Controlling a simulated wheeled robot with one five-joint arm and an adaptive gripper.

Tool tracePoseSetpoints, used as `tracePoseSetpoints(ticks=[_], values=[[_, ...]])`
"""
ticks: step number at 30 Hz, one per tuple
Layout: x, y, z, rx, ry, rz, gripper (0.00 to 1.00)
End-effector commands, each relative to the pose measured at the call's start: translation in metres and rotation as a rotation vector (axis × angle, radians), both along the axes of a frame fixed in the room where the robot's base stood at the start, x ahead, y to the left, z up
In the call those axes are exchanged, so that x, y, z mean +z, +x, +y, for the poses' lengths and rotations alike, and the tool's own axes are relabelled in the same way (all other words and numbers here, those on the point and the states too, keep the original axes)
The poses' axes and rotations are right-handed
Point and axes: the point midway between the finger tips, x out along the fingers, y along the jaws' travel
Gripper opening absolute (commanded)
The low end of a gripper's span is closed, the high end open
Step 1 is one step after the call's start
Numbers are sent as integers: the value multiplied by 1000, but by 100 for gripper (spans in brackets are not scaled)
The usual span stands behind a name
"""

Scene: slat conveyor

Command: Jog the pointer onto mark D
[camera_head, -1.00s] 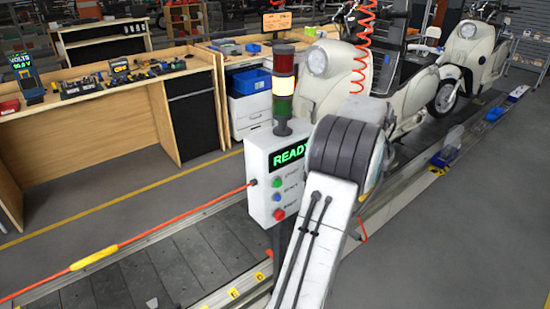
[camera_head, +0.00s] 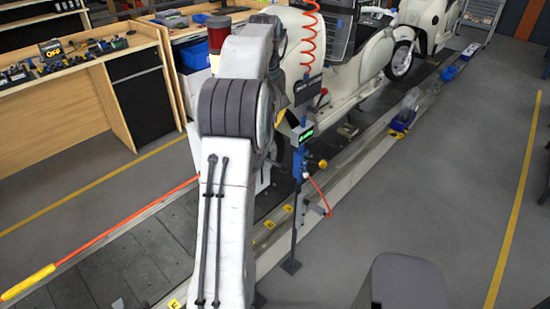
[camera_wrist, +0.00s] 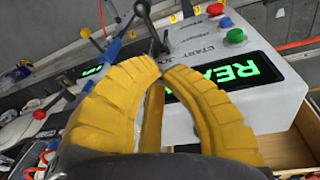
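My gripper's yellow fingers (camera_wrist: 163,68) curve together and their tips appear to meet, with nothing clearly held between them. They are in front of a pale control box (camera_wrist: 280,98) with a green lit display (camera_wrist: 228,76). Its red button (camera_wrist: 215,9), blue button (camera_wrist: 225,22) and green button (camera_wrist: 235,36) are beyond the fingertips. In the head view my arm hides most of the box. Yellow marks line the conveyor edge, including one (camera_head: 270,224) right of my arm and another (camera_head: 175,303) at the bottom. I cannot read which is D or pick out the pointer.
A blue post (camera_head: 297,205) with a small green display stands right of my arm at the conveyor edge. Scooters stand along the line, with a coiled red hose (camera_head: 308,40) hanging near them. A wooden bench (camera_head: 105,70) is at left. The right floor is largely open.

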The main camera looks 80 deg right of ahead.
Motion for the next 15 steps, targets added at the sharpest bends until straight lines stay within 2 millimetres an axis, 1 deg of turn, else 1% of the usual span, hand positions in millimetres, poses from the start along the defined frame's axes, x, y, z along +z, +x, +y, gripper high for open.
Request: tracePoseSetpoints(ticks=[6,15], values=[[-1,0,4,87,14,14,0],[-1,0,3,108,12,17,0]])
